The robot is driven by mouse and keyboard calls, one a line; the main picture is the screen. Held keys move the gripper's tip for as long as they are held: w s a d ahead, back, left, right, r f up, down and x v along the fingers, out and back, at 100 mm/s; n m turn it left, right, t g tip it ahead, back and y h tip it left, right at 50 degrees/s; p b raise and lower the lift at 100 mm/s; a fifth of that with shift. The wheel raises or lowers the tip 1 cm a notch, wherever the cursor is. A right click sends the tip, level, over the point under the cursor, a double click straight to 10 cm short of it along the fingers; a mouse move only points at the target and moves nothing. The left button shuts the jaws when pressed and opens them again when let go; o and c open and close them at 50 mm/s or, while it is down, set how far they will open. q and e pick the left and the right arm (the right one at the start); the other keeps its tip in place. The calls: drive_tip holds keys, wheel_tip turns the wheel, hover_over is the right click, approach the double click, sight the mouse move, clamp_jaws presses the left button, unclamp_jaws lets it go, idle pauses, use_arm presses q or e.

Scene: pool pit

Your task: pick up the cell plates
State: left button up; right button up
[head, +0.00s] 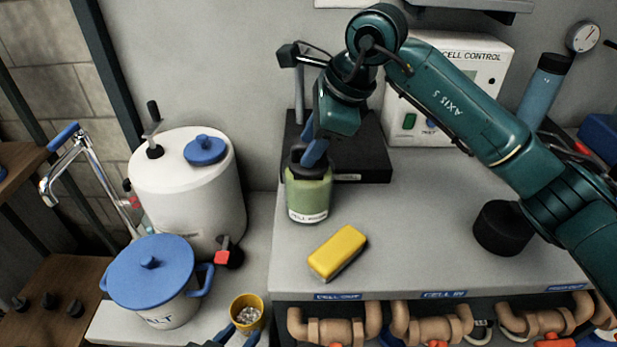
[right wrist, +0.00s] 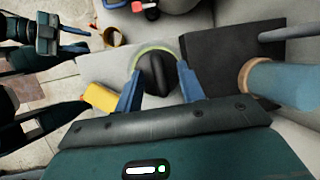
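I cannot make out any cell plates. A green jar (head: 309,196) with a black lid and a partly legible label starting with CELL stands on the grey counter (head: 430,225). My right gripper (head: 314,152) reaches down at its lid. In the right wrist view, the blue fingers of my right gripper (right wrist: 160,85) are spread on either side of the black lid knob (right wrist: 154,74), with the jar's green rim (right wrist: 150,49) around it. Whether they touch it is unclear. My left gripper (head: 240,331) is low at the bottom edge, by a small yellow cup (head: 246,309); its fingers are apart.
A yellow block (head: 338,252) lies in front of the jar, and a black block (head: 362,165) stands behind it. A blue-lidded pot (head: 160,290) and a white tank (head: 188,190) stand left. A black cylinder (head: 501,228) sits right. Pipes run below the counter's front edge.

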drive_tip(key=shift+c, duration=0.5)
clamp_jaws()
wheel_tip(320, 180, up, 18)
idle(0.7)
drive_tip(key=c, duration=0.5)
unclamp_jaws()
clamp_jaws()
